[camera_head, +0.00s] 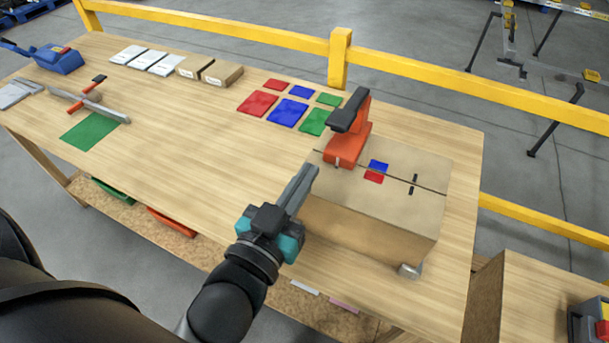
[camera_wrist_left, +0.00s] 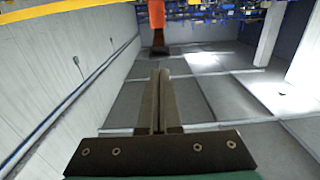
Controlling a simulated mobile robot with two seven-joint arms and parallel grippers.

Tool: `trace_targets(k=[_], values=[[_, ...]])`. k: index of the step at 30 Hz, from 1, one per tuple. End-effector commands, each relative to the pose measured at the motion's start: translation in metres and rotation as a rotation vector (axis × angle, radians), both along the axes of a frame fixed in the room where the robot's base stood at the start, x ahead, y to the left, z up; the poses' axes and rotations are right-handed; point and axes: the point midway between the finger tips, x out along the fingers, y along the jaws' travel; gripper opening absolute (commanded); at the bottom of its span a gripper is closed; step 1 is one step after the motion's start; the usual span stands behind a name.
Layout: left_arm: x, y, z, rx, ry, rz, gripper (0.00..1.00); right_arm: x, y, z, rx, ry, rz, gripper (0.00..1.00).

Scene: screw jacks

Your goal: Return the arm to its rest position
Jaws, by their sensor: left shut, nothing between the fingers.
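My left gripper (camera_head: 309,172) is shut and empty, just left of the cardboard box (camera_head: 365,245) and above the table's near part. Its two grey fingers point up and away. In the left wrist view the closed fingers (camera_wrist_left: 159,75) are seen end to end with nothing between them. My right gripper is in neither view.
An orange tape dispenser (camera_head: 346,145) with a dark handle stands on the box; what looks like it shows in the left wrist view (camera_wrist_left: 157,15). Colored squares (camera_head: 290,112) lie behind the box on the wooden table (camera_head: 190,140). A yellow rail (camera_head: 250,37) runs behind.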

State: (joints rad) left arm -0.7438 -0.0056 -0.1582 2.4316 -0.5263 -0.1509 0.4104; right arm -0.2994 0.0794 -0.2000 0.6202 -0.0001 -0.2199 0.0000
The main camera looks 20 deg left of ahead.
Motion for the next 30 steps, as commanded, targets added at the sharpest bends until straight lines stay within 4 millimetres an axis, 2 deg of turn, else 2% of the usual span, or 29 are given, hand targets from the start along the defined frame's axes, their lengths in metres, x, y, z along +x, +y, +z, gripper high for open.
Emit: trace_targets(k=[23,26,30], values=[[0.001,0.001,-0.003,0.001,0.014,0.005,0.0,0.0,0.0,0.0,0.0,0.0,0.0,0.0],[0.002,0.007,-0.014,0.004,0.074,0.026,0.0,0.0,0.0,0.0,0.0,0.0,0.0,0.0],[0.001,0.02,-0.046,0.016,0.249,0.07,0.0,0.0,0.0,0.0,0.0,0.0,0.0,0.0]])
